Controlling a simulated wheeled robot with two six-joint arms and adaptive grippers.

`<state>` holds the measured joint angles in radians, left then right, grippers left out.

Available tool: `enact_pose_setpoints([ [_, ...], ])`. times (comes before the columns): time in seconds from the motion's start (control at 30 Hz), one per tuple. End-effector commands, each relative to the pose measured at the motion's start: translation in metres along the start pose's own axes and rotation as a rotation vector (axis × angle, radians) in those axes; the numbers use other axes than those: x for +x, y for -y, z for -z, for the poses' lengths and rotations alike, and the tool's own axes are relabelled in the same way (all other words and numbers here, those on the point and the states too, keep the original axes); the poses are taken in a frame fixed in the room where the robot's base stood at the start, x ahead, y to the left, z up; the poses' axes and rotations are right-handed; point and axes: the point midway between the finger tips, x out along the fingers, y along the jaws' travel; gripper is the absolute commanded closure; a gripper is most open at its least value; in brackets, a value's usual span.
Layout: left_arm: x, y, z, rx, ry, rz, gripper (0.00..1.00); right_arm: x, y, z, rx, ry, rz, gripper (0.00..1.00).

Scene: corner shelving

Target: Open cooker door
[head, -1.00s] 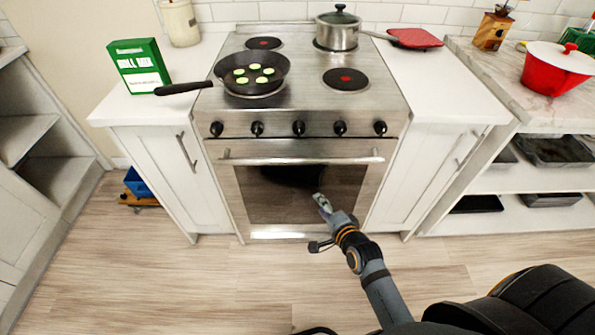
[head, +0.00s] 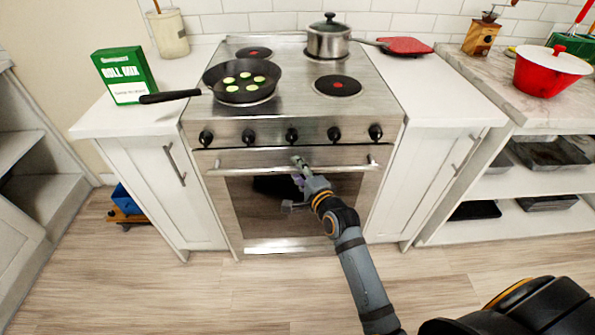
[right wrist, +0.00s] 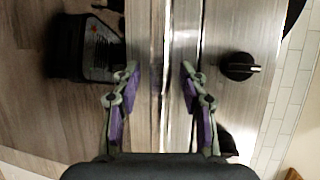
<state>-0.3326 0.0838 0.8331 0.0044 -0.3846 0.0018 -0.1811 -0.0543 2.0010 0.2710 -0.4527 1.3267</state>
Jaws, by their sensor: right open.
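The steel cooker (head: 300,130) stands between two white cabinets, and its oven door (head: 240,200) is shut. A long horizontal handle (head: 230,171) runs across the top of the door. My right gripper (head: 299,166) is in front of the middle of this handle and covers part of it. In the right wrist view the right gripper (right wrist: 158,76) is open, with one finger on each side of a bright strip that looks like the handle. I cannot tell if the fingers touch it. My left gripper is not in view.
Above the door sits a row of black knobs (head: 291,136); one knob (right wrist: 240,67) is close beside the right gripper. A frying pan (head: 242,82) with green slices and a steel pot (head: 328,40) stand on the hob. The floor (head: 200,290) before the cooker is clear.

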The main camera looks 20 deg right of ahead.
Motion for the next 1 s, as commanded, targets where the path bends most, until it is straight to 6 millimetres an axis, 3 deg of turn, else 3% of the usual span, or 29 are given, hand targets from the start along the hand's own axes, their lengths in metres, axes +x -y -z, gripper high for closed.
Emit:
enact_pose_setpoints([
  [0.33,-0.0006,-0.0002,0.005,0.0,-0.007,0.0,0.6,0.0062,0.0002,0.0,-0.001,0.0,0.0,0.57],
  [0.67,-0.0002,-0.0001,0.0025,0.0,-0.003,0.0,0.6,0.006,0.0,0.0,-0.001,0.0,0.0,1.0],
  [1.0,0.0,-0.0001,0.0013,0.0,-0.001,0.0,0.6,0.0059,-0.0005,0.0002,-0.001,0.0,-0.001,1.0],
])
